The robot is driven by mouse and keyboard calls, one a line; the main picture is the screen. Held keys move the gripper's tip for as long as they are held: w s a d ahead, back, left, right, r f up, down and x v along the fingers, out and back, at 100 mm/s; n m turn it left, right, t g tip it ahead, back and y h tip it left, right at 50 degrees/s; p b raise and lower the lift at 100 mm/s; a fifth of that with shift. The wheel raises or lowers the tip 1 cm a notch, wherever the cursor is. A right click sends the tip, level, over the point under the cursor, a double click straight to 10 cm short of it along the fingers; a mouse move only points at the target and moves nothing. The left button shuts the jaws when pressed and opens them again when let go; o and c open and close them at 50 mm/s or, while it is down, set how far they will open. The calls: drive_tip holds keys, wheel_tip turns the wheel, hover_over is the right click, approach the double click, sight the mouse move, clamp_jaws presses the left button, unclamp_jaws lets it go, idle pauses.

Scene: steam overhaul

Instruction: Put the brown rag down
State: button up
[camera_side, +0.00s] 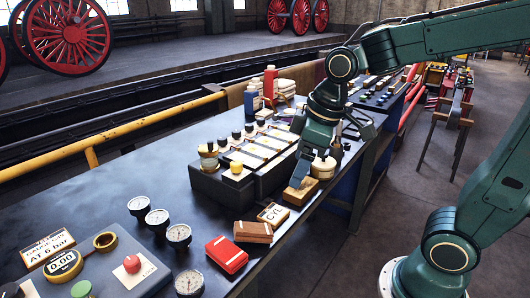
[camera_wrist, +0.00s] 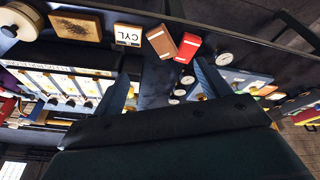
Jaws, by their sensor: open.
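A flat tan-brown square (camera_side: 299,191), which looks like the brown rag, lies at the bench's near edge, just beyond the CYL sign (camera_side: 272,214). In the wrist view the square (camera_wrist: 76,28) lies at upper left, outside the jaws. My gripper (camera_side: 318,160) points down above the bench near the square; one finger overlaps its far side in the side view. I cannot tell whether they touch. In the wrist view the fingers of my gripper (camera_wrist: 167,68) are spread apart with nothing held between them.
A brown box (camera_side: 253,232) and a red box (camera_side: 227,254) lie nearer the camera. Several gauges (camera_side: 158,222) stand left of them. A round tan-lidded jar (camera_side: 323,165) stands behind the square. A dark block with pale keys (camera_side: 250,155) is to the left.

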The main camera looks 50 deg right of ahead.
drive_tip(key=s+d+r+m+t, duration=0.1)
drive_tip(key=s+m, duration=0.4)
drive_tip(key=s, duration=0.6)
drive_tip(key=shift+d+r+t+h, duration=0.4)
drive_tip(key=shift+r+t, duration=0.2)
drive_tip(key=o, duration=0.3)
drive_tip(key=shift+o, duration=0.2)
drive_tip(key=shift+w, duration=0.15)
